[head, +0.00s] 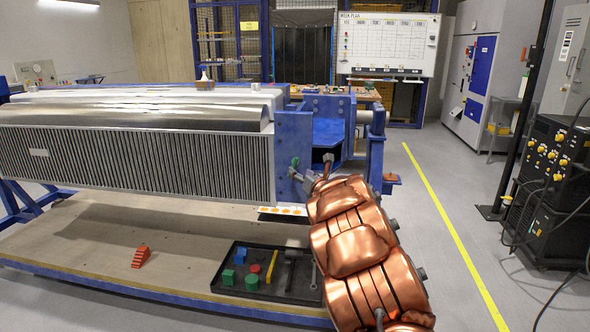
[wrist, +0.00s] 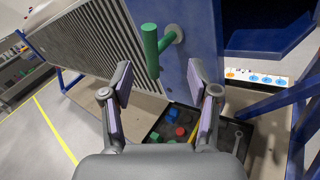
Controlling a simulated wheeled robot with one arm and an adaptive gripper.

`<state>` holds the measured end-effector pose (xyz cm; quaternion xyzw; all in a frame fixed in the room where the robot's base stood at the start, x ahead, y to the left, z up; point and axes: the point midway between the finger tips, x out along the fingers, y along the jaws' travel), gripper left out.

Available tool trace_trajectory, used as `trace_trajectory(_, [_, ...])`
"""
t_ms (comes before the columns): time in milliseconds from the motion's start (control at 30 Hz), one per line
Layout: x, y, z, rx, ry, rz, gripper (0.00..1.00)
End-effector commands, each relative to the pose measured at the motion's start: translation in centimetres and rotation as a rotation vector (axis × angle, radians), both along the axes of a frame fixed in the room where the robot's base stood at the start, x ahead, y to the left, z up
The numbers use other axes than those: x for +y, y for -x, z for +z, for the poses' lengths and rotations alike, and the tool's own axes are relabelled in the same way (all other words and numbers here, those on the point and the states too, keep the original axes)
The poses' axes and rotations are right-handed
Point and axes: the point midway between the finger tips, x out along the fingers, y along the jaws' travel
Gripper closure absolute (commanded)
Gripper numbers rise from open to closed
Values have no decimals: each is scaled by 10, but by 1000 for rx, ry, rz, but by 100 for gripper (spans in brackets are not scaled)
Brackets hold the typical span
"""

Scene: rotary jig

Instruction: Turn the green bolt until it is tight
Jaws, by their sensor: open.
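In the head view the green bolt (head: 294,163) is small, on the blue end plate of the jig (head: 293,140), just left of my gripper's end. My gripper (wrist: 163,80) is open, with its two fingers apart and nothing between them. My copper-coloured arm hides part of the jig in the head view.
A black tray (head: 228,283) with coloured blocks and tools lies on the wooden lower deck (head: 80,255). A red stepped block (head: 141,257) lies left of it. A strip with orange dots (head: 283,211) is below the end plate. The floor right of my arm is clear up to black equipment (head: 550,190).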

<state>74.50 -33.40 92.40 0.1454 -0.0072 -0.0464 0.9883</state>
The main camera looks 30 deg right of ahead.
Motion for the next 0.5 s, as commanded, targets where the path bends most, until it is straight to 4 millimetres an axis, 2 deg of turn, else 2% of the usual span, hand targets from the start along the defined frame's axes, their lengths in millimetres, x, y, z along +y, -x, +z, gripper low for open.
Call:
trace_trajectory(300, [-2,-36,1,-1,-1,3,40])
trace_trajectory(500, [-4,-46,0,1,0,-1,40])
